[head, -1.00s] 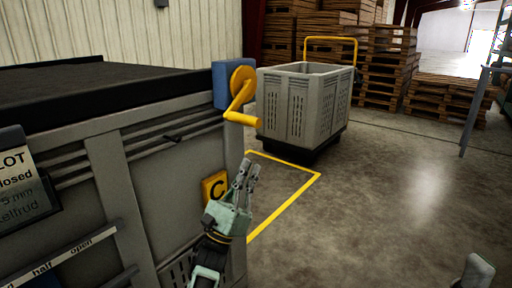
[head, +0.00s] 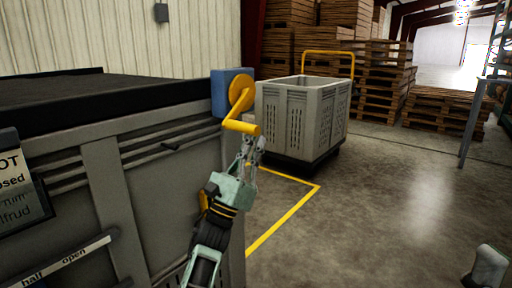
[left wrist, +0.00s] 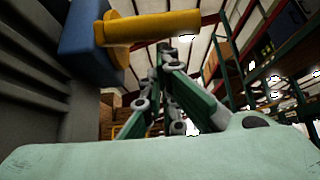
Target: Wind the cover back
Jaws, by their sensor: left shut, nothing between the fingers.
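The yellow crank (head: 241,98) sits on a blue housing (head: 224,88) at the corner of a large grey bin (head: 150,190). Its handle (head: 242,127) sticks out at the lower end. The dark cover (head: 80,92) lies spread across the bin's top. My left gripper (head: 254,140) is shut and empty, its fingertips pointing up just below the handle. In the left wrist view, the handle (left wrist: 155,25) is above the fingertips (left wrist: 165,50); I cannot tell whether they touch.
A grey crate (head: 300,125) with a yellow push bar stands on a dark base behind the crank. Stacked pallets (head: 385,85) fill the back. A yellow floor line (head: 285,217) runs beside the bin. The floor to the right is open, with a grey post (head: 472,125).

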